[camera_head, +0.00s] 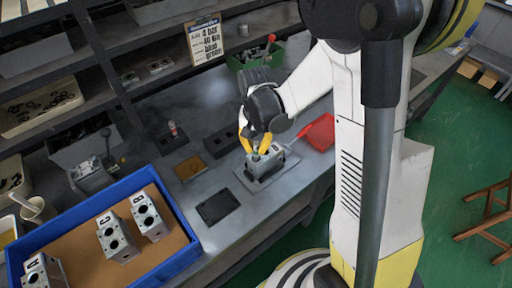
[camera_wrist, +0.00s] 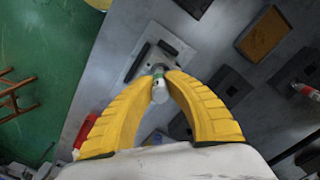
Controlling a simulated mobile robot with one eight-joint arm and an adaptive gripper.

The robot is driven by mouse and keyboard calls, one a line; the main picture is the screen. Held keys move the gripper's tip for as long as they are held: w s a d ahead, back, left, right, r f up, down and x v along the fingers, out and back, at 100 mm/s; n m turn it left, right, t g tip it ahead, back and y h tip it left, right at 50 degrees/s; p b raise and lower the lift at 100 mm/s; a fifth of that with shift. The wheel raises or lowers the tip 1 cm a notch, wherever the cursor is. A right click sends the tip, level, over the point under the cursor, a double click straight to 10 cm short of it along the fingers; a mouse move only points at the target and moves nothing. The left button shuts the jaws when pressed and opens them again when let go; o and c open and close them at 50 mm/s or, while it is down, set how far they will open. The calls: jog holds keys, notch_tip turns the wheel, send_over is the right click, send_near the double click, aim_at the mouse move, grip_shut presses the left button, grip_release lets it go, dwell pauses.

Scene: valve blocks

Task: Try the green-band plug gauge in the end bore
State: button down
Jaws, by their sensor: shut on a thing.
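My gripper (camera_head: 252,146) has its yellow fingers shut on the green-band plug gauge (camera_wrist: 160,82). A grey valve block (camera_head: 272,163) sits on a flat plate (camera_head: 247,180) on the bench, directly below the gripper. The gauge's lower end meets or overlaps the block's top in the head view. Whether it is inside the end bore cannot be told, as the fingers and the gauge hide the bore.
A red-band gauge (camera_head: 173,130) stands in a dark holder at the back left. A blue tray (camera_head: 178,222) holds several lettered valve blocks at the front left. A red bin (camera_head: 321,132) is right of the block. A dark pad (camera_head: 217,207) lies in front.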

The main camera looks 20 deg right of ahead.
jog(key=shift+r, duration=0.1)
dwell(0.4)
jog(key=shift+r+p, duration=2.4)
jog(key=shift+r, duration=1.2)
jog(key=shift+f, duration=0.1)
